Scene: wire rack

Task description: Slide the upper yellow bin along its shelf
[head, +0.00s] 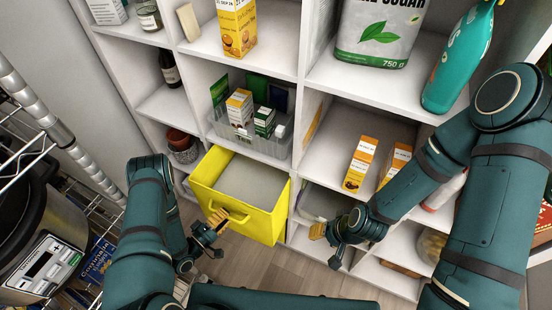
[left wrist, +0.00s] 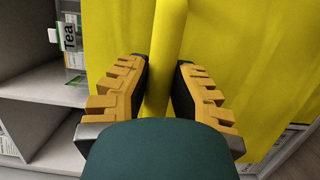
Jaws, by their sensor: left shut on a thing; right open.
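One yellow bin (head: 258,222) shows in the head view. It juts forward from a cubby of the white shelf unit, tilted in the picture, with a grey surface inside it. My left gripper (head: 217,219) is at the bin's front face and is shut on its handle. In the left wrist view the yellow handle (left wrist: 168,35) runs between the fingers of my left gripper (left wrist: 162,78), with the bin's yellow front (left wrist: 115,40) behind. My right gripper (head: 326,243) is open and empty, to the right of the bin. The back of the bin is hidden in the cubby.
A clear tray (head: 250,140) of small boxes stands on the shelf above the bin. Orange-and-white boxes (head: 361,165) stand to the right. A wire rack with a cooker (head: 35,250) is at the left. Wooden floor (head: 300,262) shows below.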

